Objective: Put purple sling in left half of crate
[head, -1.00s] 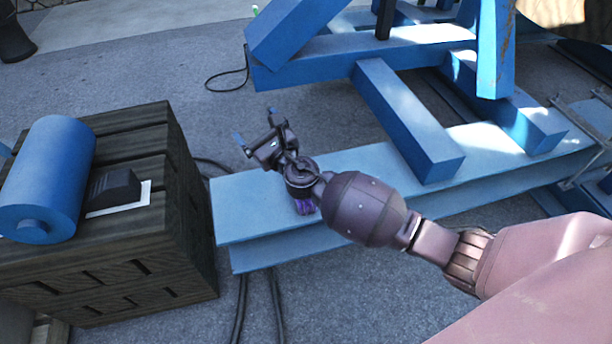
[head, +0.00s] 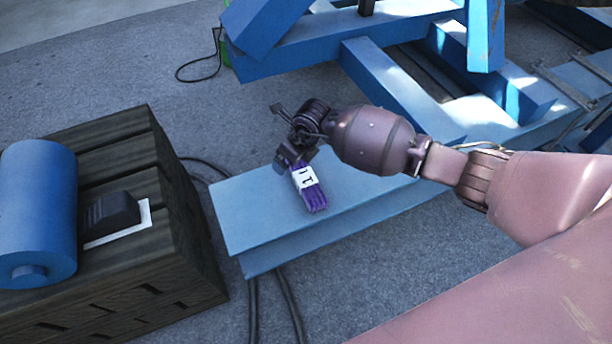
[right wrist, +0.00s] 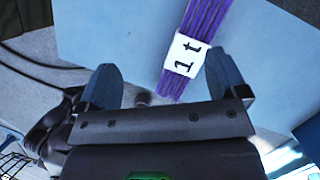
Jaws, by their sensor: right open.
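The purple sling (head: 316,198), a bundle with a white "1 t" label, lies on the light blue beam (head: 250,215) near its left end. My right gripper (head: 284,158) is at the sling's far end in the head view. In the right wrist view the right gripper (right wrist: 162,75) is open, and the sling (right wrist: 200,25) runs between its fingers, nearer the right finger; I cannot tell if they touch. A dark wooden slatted box (head: 150,250) stands at the left; I cannot tell if it is the task's crate. My left gripper is out of view.
A blue cylinder (head: 38,210) and a black block (head: 110,210) on a white sheet rest on the wooden box. Blue frame beams (head: 390,85) stand behind my right arm. Dark cables (head: 265,305) lie on the grey ground by the beam.

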